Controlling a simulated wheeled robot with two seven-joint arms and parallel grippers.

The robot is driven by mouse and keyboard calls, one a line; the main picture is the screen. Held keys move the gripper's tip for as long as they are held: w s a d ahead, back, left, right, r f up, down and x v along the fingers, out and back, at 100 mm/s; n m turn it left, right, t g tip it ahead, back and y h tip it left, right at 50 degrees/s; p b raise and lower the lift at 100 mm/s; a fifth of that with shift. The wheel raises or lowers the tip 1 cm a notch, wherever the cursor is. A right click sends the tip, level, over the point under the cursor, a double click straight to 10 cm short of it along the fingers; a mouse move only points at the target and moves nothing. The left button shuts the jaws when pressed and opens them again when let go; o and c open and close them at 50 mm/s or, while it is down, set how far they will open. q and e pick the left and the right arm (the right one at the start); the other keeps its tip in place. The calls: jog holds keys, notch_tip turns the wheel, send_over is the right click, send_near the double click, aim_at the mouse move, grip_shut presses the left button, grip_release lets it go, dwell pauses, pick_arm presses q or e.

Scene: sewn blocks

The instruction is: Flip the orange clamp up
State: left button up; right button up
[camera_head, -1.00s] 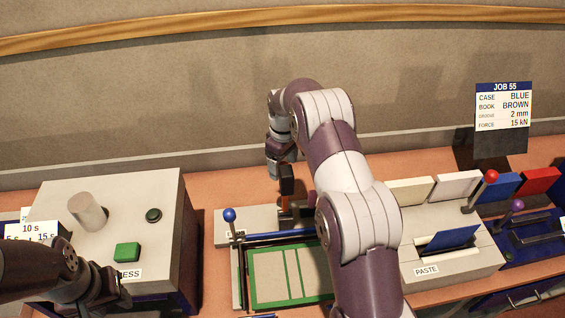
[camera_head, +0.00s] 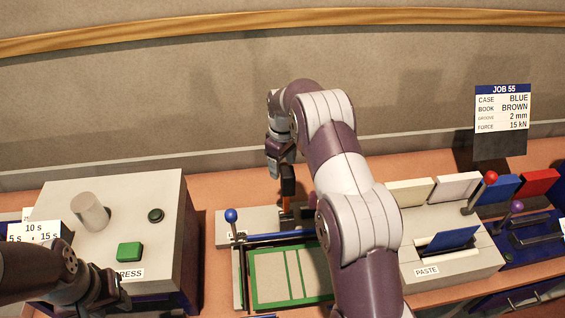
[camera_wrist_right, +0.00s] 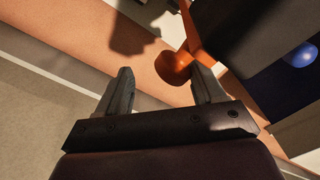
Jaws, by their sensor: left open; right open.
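The orange clamp shows in the right wrist view as a rounded orange knob (camera_wrist_right: 174,67) on an orange arm. In the head view a short stretch of the clamp (camera_head: 287,206) stands upright behind the green-outlined plate, partly hidden by my right arm. My right gripper (camera_wrist_right: 163,80) is open, with the knob near its right-hand finger; I cannot tell if they touch. In the head view the right gripper (camera_head: 279,166) points down at the clamp's upper end. My left gripper (camera_head: 98,292) is open at the lower left, by the press box's front.
A grey press box (camera_head: 115,215) with a green button (camera_head: 130,252) stands at the left. A blue-knobbed lever (camera_head: 231,216) stands left of the clamp. A paste unit (camera_head: 450,255) is at the right. A job card (camera_head: 502,120) hangs behind.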

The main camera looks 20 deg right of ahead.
notch_tip(320, 180, up, 13)
jog(key=p, duration=0.9)
jog(key=shift+p, duration=0.35)
jog(key=shift+w+f, duration=0.1)
jog(key=shift+f, duration=0.1)
jog(key=s+a+r+m+t, duration=0.1)
jog(key=s+a+r+m, duration=0.15)
jog(key=s, duration=0.55)
jog(key=s+a+r+m+t, duration=0.1)
jog(key=s+a+r, duration=0.15)
jog(key=s, duration=0.55)
jog(key=s+a+r+m+t, duration=0.15)
jog(key=s+a, duration=0.25)
jog(key=s, duration=0.4)
notch_tip(320, 180, down, 20)
jog(key=s+g+b, duration=0.2)
jog(key=b, duration=1.6)
jog(key=shift+s+m+b, duration=0.3)
jog(key=shift+b, duration=0.1)
